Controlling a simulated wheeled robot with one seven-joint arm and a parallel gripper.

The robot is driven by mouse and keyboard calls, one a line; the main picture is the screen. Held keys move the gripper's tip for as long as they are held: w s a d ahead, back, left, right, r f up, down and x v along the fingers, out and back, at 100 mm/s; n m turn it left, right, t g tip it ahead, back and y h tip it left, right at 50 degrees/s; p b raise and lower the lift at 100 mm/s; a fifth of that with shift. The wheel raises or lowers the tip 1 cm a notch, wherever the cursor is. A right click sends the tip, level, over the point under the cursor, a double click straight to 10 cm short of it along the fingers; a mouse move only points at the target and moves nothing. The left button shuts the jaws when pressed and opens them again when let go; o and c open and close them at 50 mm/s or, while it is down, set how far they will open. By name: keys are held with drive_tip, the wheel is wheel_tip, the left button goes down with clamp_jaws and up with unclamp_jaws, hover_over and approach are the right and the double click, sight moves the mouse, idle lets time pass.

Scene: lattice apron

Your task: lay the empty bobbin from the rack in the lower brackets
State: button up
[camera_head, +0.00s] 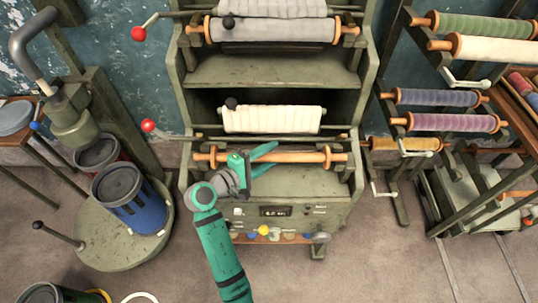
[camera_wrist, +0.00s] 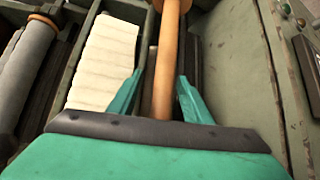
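The empty bobbin (camera_head: 290,157), a bare orange-brown wooden roller, lies level across the lower brackets (camera_head: 326,157) at the front of the green machine. Its ends stick out past both brackets. It appears to rest in them, though the exact contact is too small to tell. My gripper (camera_head: 262,160) is at the left-middle part of the bobbin. In the wrist view the bobbin (camera_wrist: 165,75) runs between the two teal fingers (camera_wrist: 158,95), which stand apart with gaps on both sides. The gripper is open. Part of the bobbin is hidden behind my gripper.
A cream cloth roll (camera_head: 272,119) lies just behind the bobbin, and a grey roll (camera_head: 270,30) is above. The control panel (camera_head: 275,211) is below. The rack (camera_head: 392,115) at right holds several wound bobbins. A blue can (camera_head: 130,198) stands at left.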

drive_tip(key=v, duration=1.1)
drive_tip(key=shift+d, duration=0.1)
drive_tip(key=shift+w, duration=0.1)
